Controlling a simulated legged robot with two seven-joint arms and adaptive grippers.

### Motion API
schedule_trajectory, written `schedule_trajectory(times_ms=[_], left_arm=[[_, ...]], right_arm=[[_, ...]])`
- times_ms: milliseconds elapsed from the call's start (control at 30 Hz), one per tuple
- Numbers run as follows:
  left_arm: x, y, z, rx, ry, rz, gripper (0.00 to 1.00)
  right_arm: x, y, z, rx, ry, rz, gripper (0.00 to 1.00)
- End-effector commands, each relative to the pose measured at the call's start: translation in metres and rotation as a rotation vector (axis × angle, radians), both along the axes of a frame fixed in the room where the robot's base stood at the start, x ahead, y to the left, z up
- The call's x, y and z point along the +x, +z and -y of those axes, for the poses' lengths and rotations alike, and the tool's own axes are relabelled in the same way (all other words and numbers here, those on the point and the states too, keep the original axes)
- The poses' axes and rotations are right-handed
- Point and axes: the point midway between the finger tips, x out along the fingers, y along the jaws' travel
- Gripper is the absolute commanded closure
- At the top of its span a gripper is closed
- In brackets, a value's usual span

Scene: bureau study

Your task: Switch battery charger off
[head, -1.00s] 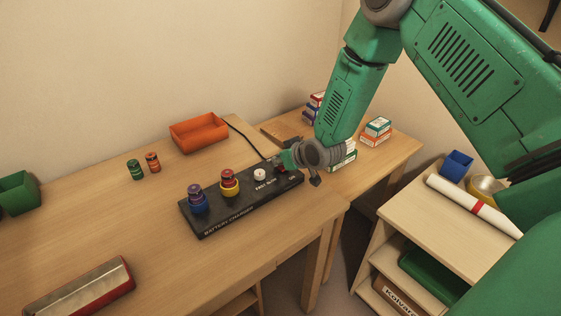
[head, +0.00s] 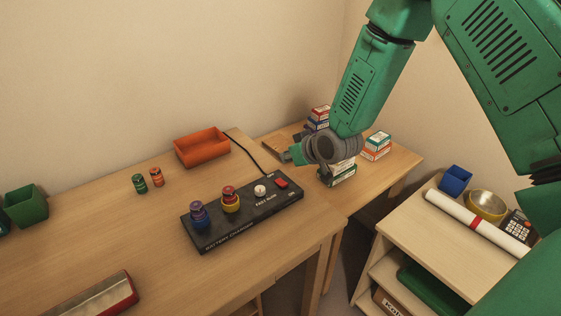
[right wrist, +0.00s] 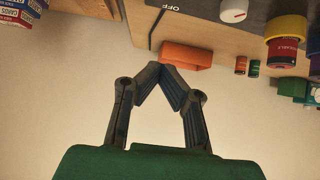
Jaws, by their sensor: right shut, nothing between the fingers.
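The black battery charger (head: 246,208) lies on the desk, with its lettered long side facing me. It also shows at the top of the right wrist view (right wrist: 196,8), with an "OFF" label near its end. A red switch (head: 281,183) sits at its right end, beside a white knob (head: 260,190). A blue-based battery (head: 199,216) and a yellow-based battery (head: 230,199) stand upright in it. My right gripper (head: 286,156) is above and behind the switch end, apart from it. Its fingertips meet, empty, in the right wrist view (right wrist: 168,68). My left gripper is out of view.
An orange tray (head: 202,148) stands at the back, near a green battery (head: 139,183) and an orange battery (head: 157,177). Stacked boxes (head: 376,146) stand on the side desk near my right arm. A black cable runs behind the charger.

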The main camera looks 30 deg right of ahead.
Motion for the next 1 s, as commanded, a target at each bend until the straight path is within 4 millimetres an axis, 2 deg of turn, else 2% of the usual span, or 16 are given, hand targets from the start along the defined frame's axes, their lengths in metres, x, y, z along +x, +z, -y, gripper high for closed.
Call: schedule_trajectory(times_ms=[100, 300, 1000], left_arm=[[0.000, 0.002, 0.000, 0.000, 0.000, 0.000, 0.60], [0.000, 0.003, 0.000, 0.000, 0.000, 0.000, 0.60], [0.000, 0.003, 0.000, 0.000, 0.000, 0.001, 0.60]], right_arm=[[-0.012, 0.018, -0.001, -0.001, 0.001, 0.002, 1.00], [-0.022, 0.029, 0.001, -0.002, 0.001, 0.000, 1.00], [-0.023, 0.030, 0.001, -0.001, 0.001, 0.000, 1.00]])
